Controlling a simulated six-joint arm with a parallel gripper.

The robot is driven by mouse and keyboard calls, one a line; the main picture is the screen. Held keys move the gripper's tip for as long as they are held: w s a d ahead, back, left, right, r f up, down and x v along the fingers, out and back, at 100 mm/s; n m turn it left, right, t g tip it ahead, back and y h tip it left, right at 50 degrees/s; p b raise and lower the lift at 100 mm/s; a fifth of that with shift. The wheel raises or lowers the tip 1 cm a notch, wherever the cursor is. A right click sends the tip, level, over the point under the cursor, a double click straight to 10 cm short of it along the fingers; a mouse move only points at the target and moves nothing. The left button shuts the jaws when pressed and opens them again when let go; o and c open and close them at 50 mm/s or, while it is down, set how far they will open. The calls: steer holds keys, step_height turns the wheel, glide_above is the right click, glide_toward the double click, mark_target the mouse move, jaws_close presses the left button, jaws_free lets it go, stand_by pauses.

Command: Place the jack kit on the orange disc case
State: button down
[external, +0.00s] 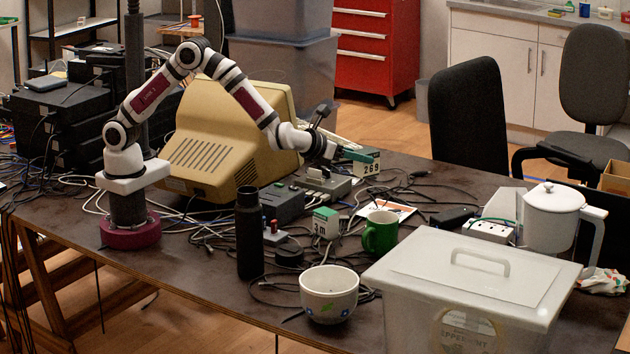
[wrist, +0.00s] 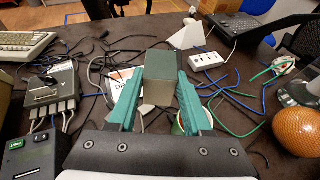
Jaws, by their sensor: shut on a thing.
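A flat white case with orange marks (wrist: 123,88), apparently the orange disc case, lies on the table left of the box, partly hidden by the left finger. In the external view the case (external: 397,209) lies behind the green mug, below and right of the held box.
A green mug (external: 380,234), a green-white "3m" box (external: 325,222) and a grey device (external: 322,185) stand near the case. Loose cables surround it. A lidded clear bin (external: 475,300), white bowl (external: 328,293) and black bottle (external: 249,235) are nearer the camera. A power strip (wrist: 208,58) lies beyond.

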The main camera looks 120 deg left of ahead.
mark_target(356, 169)
steer(key=shift+s+a, duration=0.25)
steer(key=shift+a, duration=0.65)
steer(key=f, duration=0.4)
steer(key=shift+d+f, duration=0.1)
steer(key=shift+d, duration=0.1)
steer(key=shift+a+f, duration=0.1)
steer(key=shift+f, duration=0.3)
steer(key=a+f, duration=0.2)
steer(key=a, duration=0.1)
steer(key=s+a+f, duration=0.1)
steer(key=a+f, duration=0.1)
steer(key=a, duration=0.2)
steer(key=s+a+f, duration=0.1)
steer(key=a+f, duration=0.2)
steer(key=a, duration=0.1)
steer(key=shift+s, duration=0.15)
steer(key=shift+f, duration=2)
steer(key=shift+c, duration=1.7)
jaws_free()
steer(key=shift+f, duration=0.15)
